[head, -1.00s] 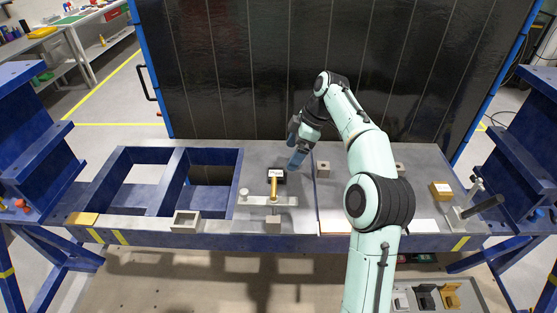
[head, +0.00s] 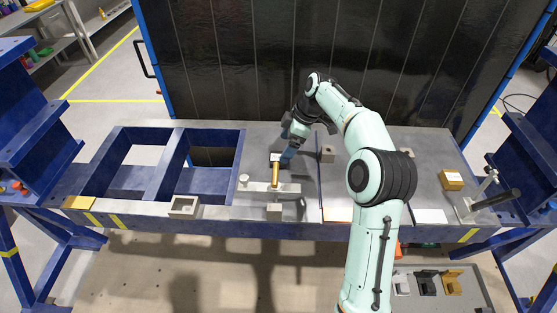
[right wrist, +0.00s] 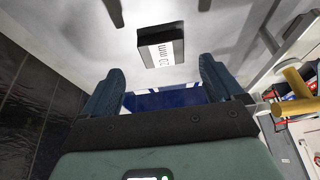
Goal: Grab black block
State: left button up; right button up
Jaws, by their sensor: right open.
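The black block (head: 275,157) lies on the grey plate of the bench, just behind the clamp with the yellow handle. In the head view my right gripper (head: 287,157) partly covers it. In the right wrist view the block (right wrist: 160,46) shows its white label reading "20 mm". My right gripper (right wrist: 162,78) is open, with its two blue fingers on either side of the block's position and the block beyond the tips. Nothing is between the fingers. My left gripper is not in view.
The yellow-handled clamp (head: 274,186) stands close in front of the block. A grey block with a hole (head: 327,153) is to the right. A hollow grey box (head: 184,206) sits on the front edge, and a yellow block (head: 451,180) at the right. Open frame bays are left.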

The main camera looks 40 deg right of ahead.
aim_at(278, 157)
jog(key=x, duration=0.5)
jog(key=shift+s+a, duration=0.15)
jog(key=c, duration=1.3)
jog(key=shift+r, duration=0.15)
jog(key=shift+c, duration=1.2)
jog(key=shift+r, duration=0.1)
